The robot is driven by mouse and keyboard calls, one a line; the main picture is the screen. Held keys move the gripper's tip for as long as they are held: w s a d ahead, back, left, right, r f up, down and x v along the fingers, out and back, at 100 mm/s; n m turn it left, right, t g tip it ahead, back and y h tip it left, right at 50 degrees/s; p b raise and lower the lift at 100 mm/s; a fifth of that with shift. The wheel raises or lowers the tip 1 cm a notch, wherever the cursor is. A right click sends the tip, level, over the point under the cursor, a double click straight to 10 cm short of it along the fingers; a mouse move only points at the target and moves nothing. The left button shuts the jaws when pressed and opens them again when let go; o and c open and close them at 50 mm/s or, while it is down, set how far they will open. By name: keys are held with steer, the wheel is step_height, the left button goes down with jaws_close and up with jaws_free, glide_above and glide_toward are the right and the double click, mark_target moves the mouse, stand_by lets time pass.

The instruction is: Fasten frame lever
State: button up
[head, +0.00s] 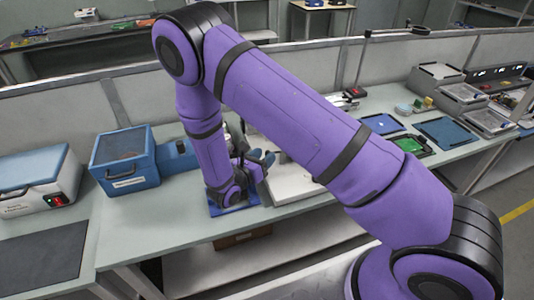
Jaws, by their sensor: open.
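My purple arm reaches down over the workbench, and my gripper (260,160) is at its end, small and partly hidden by the wrist. Its dark fingers look open, beside a white-grey machine or fixture (292,184). A blue flat piece (236,210) lies on the bench just below my wrist, mostly covered by it. I cannot make out a frame lever; it may be hidden behind my wrist or forearm. Whether my fingers touch anything cannot be told.
A blue box with a dark window (125,183) and a white-blue box (38,191) stand on the left. Blue trays (446,132) and a green board (408,145) lie on the right. A low partition (60,104) runs behind. Bench space left of my wrist is clear.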

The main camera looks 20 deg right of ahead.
steer(key=v, duration=0.8)
steer(key=shift+a, duration=0.25)
steer(key=s+d+r+m+g+y, duration=0.25)
steer(key=d+r+m+g, duration=0.4)
steer(key=r, duration=0.55)
steer(key=s+d+r+m+g+y, duration=0.2)
steer(key=s+d+r+m+g, duration=0.2)
steer(key=d+r+m, duration=0.6)
steer(key=s+r+m+t+y, duration=0.6)
steer(key=s+r+m+y, duration=0.4)
steer(key=s+r, duration=0.7)
steer(key=shift+s+r, duration=0.15)
steer(key=shift+s, duration=0.45)
steer(key=shift+d+y, duration=0.15)
steer(key=shift+y, duration=0.1)
